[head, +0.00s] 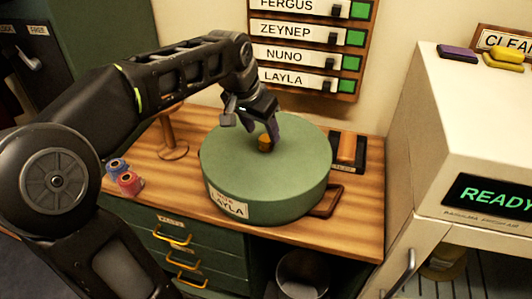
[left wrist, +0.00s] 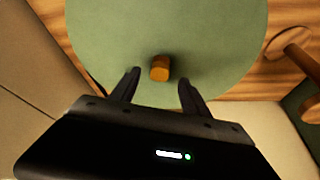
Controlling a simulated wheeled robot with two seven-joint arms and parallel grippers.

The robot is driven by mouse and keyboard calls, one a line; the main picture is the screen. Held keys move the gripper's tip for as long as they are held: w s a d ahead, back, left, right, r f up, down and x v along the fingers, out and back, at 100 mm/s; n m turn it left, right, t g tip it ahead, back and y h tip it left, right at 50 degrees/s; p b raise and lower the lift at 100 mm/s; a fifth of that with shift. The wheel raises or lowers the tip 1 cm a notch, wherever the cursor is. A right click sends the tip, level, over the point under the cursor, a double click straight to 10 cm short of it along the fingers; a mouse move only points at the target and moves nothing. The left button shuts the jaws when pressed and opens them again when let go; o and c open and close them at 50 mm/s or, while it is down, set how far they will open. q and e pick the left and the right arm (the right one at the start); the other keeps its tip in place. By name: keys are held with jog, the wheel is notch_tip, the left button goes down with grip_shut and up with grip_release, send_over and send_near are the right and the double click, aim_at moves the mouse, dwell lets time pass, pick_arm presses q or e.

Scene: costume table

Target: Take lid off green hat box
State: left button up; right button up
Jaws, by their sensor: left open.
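The round green hat box (head: 235,190) stands on the wooden table with its lid (head: 300,155) on. A small orange-brown knob (head: 264,143) sits at the middle of the lid. A label reading LAYLA (head: 228,205) is on the front of the box. My left gripper (head: 260,128) is above the lid, pointing down at the knob. In the left wrist view, the knob (left wrist: 160,68) lies between and just beyond the two open fingers (left wrist: 160,88), apart from both. My right gripper is not in view.
A wooden stand (head: 172,145) is left of the box. Red and blue spools (head: 127,180) lie at the table's left. A dark tray with an orange block (head: 347,150) is behind right. A white cabinet (head: 450,130) bounds the right; name plates (head: 300,55) hang behind.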

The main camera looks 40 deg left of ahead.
aim_at(266, 138)
pick_arm(q)
jog(key=x, duration=0.3)
jog(key=shift+f, duration=0.1)
dwell(0.4)
grip_shut()
dwell(0.5)
dwell(0.8)
